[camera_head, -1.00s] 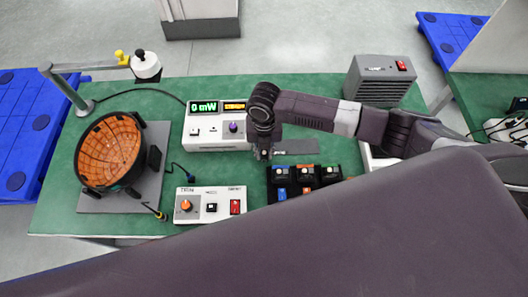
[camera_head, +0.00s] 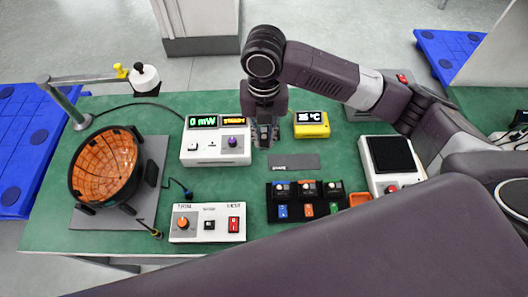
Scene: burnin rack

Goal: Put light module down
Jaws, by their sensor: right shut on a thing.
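My right gripper (camera_head: 264,132) points down over the green table, just right of the white power meter (camera_head: 215,153) and left of a yellow temperature display. It is shut on a small dark piece, the light module, which is mostly hidden by the fingers; it appears to be held above the table. A black tray (camera_head: 307,220) below and to the right holds three dark modules with blue, orange and green tags. My left gripper is not in view.
An orange-lined bowl (camera_head: 104,168) on a grey plate and a lamp arm (camera_head: 90,80) stand at left. A white control box (camera_head: 208,224) is in front. A grey labelled strip (camera_head: 294,161), the yellow display (camera_head: 311,125) and a white device with a dark top (camera_head: 391,155) lie right.

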